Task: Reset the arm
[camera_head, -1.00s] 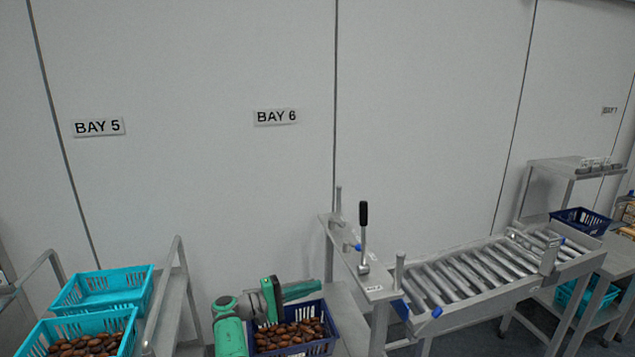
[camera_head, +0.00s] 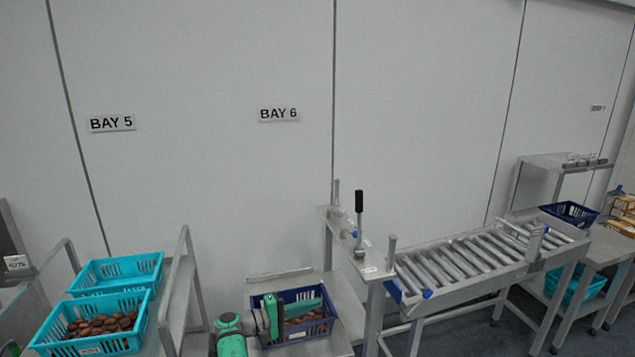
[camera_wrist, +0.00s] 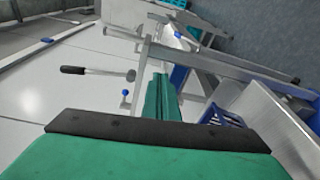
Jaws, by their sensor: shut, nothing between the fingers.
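My green arm rises from the bottom edge of the head view. My gripper (camera_head: 308,305) reaches right across the dark blue basket (camera_head: 292,337) of brown dates and hides part of it. In the wrist view my gripper (camera_wrist: 162,80) shows as green fingers lying together, shut and empty. The dark blue basket shows partly in the wrist view (camera_wrist: 215,116), right of the fingers. I cannot tell how high the fingers are above the basket.
A frame with a black-handled lever (camera_head: 359,201) stands right of the basket, before a roller conveyor (camera_head: 462,268). Turquoise baskets (camera_head: 118,268) stand at the left beside a metal rail (camera_head: 188,250). A wall with bay signs (camera_head: 279,114) closes off the back.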

